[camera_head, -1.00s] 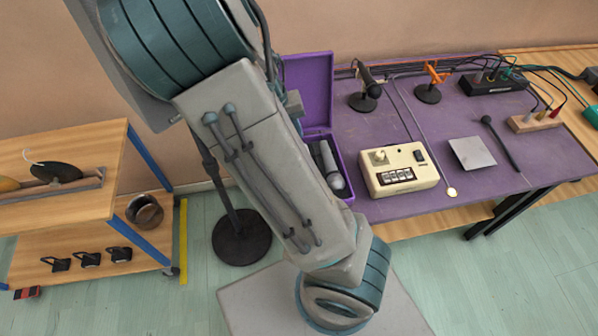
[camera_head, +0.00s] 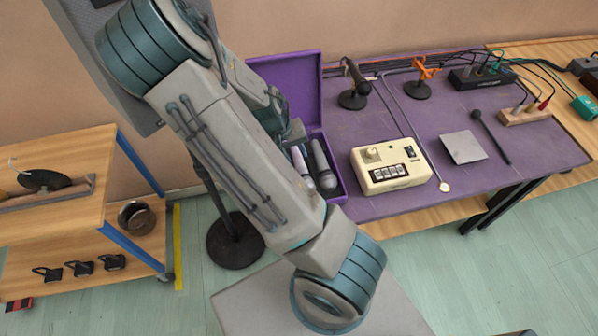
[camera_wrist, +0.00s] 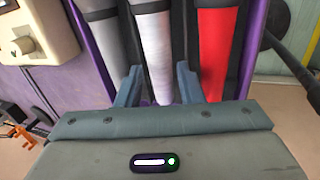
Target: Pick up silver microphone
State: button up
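The silver microphone (camera_wrist: 155,50) lies in the purple case, between a grey microphone (camera_wrist: 107,45) and a red microphone (camera_wrist: 215,50) in the wrist view. My gripper (camera_wrist: 158,85) is open, with one finger on each side of the silver microphone's lower end; a small gap shows on each side. I cannot tell how far down the fingers reach. In the head view, the silver microphone (camera_head: 303,165) shows partly beside my arm, and the grey one (camera_head: 323,166) lies to its right. My arm hides the red one there.
The purple case (camera_head: 287,80) stands with its lid open on the purple table (camera_head: 440,205). A beige box (camera_head: 392,165) is close to its right. Microphone stands (camera_head: 352,98) are behind. A stand with a round black base (camera_head: 235,240) is on the floor below.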

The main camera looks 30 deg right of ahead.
jog(key=shift+x, duration=1.25)
grip_shut()
jog(key=shift+r, duration=0.1)
